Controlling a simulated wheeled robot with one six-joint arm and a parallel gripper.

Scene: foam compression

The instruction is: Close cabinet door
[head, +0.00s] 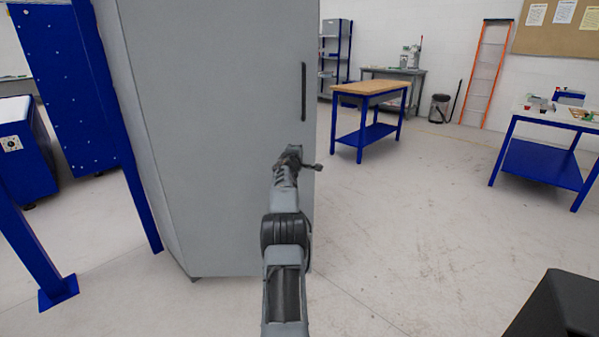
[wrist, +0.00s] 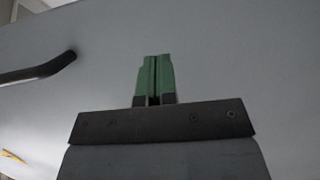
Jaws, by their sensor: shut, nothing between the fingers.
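The tall grey cabinet (head: 140,110) stands at centre left in the head view. Its broad grey door (head: 215,130) faces me, with a black vertical bar handle (head: 303,92) near the right edge. No clear gap shows around the door, and I cannot tell if it is fully shut. My gripper (head: 292,152) is in front of the door, below the handle. In the wrist view its green fingers (wrist: 153,76) are together and empty, pointing at the grey door surface (wrist: 230,65). The handle (wrist: 40,70) lies to their left. I cannot tell whether the fingertips touch the door.
A blue post (head: 28,250) and a blue machine (head: 20,150) stand left of the cabinet. A wood-topped blue workbench (head: 368,88) is behind on the right, and another blue table (head: 540,160) is at far right. The floor (head: 430,220) right of the cabinet is clear.

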